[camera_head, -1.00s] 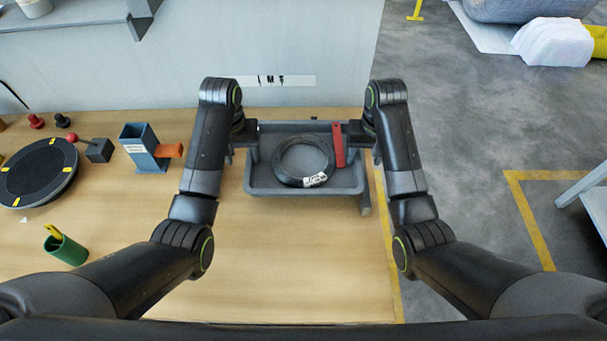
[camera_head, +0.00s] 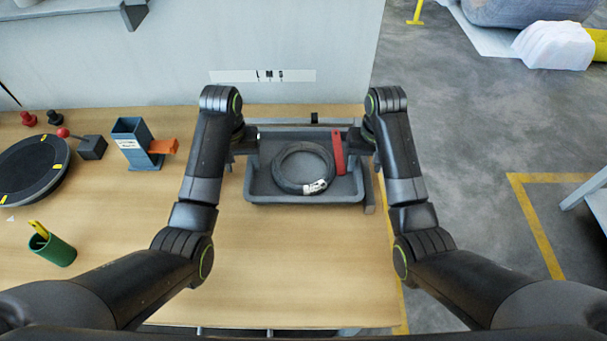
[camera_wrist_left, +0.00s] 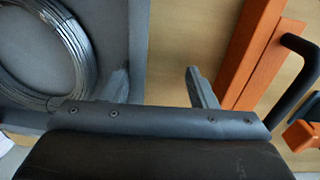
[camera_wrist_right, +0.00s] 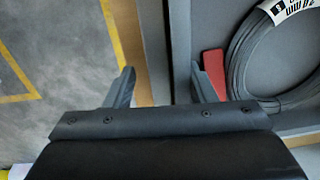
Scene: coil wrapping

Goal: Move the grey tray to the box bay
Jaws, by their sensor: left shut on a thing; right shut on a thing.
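The grey tray (camera_head: 300,198) is in the middle of the head view, near the table's right side. A dark wire coil (camera_head: 282,178) with a white label and a red tool (camera_head: 338,152) lie in it. My left gripper (camera_head: 250,150) is shut on the tray's left wall; in the left wrist view the wall (camera_wrist_left: 137,45) runs between its fingers (camera_wrist_left: 160,88). My right gripper (camera_head: 362,150) is shut on the right wall, which also shows in the right wrist view (camera_wrist_right: 181,40) between the fingers (camera_wrist_right: 160,88). I cannot identify the box bay.
A grey support (camera_head: 370,195) shows beside and behind the tray. To the left are a blue holder (camera_head: 130,135) with an orange part, a black turntable (camera_head: 30,172) and a green cup (camera_head: 55,250). Bare floor with yellow lines (camera_head: 540,235) lies right of the table.

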